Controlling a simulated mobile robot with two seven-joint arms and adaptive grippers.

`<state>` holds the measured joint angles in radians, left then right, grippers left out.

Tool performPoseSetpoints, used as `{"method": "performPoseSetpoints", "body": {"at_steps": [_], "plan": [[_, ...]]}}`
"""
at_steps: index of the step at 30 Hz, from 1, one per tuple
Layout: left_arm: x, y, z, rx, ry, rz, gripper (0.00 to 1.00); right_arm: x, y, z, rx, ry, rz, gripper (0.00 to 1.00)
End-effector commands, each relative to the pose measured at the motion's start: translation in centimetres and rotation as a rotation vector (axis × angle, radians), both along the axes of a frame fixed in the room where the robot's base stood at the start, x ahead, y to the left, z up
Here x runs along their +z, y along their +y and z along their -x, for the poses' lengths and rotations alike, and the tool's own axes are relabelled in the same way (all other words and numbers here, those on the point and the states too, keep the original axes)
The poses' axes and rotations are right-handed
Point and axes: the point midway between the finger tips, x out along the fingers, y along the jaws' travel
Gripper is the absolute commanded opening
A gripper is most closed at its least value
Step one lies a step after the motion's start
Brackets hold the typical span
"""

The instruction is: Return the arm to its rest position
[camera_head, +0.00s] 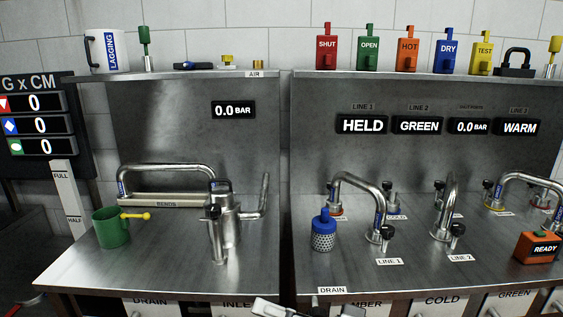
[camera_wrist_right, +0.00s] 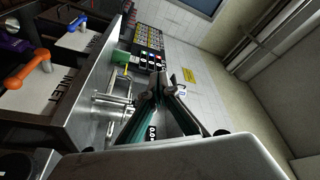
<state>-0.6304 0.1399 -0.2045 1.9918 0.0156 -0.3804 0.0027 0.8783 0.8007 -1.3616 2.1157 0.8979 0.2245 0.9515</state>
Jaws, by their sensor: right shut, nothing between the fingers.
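My right gripper (camera_wrist_right: 163,90) shows in the right wrist view, with its two dark fingers converging and nothing between them. In the head view only a small part of my right gripper (camera_head: 285,309) shows at the bottom edge, in front of the bench and below its DRAIN label. It is apart from the fittings on the bench top. My left gripper and arm are not seen in either view.
Two steel benches (camera_head: 335,275) stand side by side with a gap between them. A green mug (camera_head: 111,228), blue-topped strainer (camera_head: 323,232), orange READY box (camera_head: 537,247) and curved pipes (camera_head: 166,168) stand on them. Colored tags (camera_head: 326,48) line the shelf above.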

Motion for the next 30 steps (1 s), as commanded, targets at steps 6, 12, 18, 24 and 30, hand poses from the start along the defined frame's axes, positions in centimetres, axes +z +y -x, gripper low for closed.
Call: {"method": "performPoseSetpoints", "body": {"at_steps": [6, 12, 18, 24, 30], "plan": [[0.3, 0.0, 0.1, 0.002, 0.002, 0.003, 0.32, -2.0, 2.0, 0.7, -0.090, -0.163, 0.027, 0.00], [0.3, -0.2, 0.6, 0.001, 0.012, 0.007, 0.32, -4.9, 1.9, -0.2, -0.248, -0.302, 0.110, 0.00], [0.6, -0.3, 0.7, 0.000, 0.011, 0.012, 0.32, -10.0, -0.5, -1.5, -0.432, -0.385, 0.276, 0.00], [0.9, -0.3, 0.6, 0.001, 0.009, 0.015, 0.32, -17.9, -5.4, -1.4, -0.589, -0.405, 0.540, 0.00], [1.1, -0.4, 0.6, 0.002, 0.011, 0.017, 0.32, -27.8, -12.7, 2.2, -0.665, -0.366, 0.895, 0.00]]}}
